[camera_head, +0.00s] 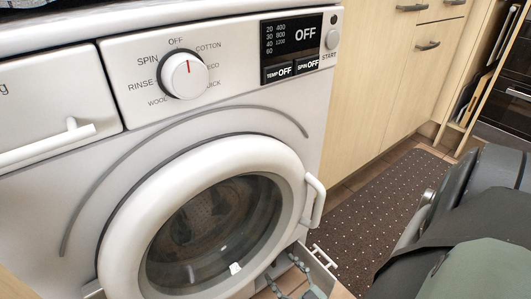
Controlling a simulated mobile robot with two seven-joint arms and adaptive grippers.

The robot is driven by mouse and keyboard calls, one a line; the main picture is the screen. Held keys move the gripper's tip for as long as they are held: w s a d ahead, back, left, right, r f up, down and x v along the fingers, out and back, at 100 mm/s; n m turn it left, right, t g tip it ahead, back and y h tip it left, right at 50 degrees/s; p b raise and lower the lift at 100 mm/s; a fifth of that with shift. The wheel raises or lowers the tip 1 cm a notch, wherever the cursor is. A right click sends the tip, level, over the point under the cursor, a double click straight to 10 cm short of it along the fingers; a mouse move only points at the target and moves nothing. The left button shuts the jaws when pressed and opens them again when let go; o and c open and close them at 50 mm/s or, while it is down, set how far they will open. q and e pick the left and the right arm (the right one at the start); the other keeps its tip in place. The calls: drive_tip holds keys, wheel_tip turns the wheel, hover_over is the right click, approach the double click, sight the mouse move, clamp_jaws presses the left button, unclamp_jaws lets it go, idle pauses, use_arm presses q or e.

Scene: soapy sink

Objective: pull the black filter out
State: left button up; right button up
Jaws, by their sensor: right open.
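A white washing machine (225,110) fills the left and middle of the view. At its bottom right, a small flap with a white handle (322,256) stands out from the front, low beside the round door. My right gripper (290,275) is at this flap, partly cut off by the bottom edge. Its dark linked fingers are apart, and I see nothing held between them. The black filter cannot be made out; the gripper and the picture edge hide that spot. My left gripper is out of view.
The round door (215,225) is shut, with a white handle (314,200) just above the gripper. My right arm covers the lower right. A dark dotted mat (375,205) lies on the floor along wooden cabinets (385,75). An oven (510,100) stands at the far right.

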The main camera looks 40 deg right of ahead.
sight(275, 262)
drive_tip(key=shift+w+d+b, duration=0.15)
drive_tip(key=shift+w+b, duration=0.05)
drive_tip(key=shift+w, duration=1.15)
drive_tip(key=shift+w+d+b, duration=0.1)
drive_tip(key=shift+w+b, duration=0.05)
drive_tip(key=shift+w, duration=1.2)
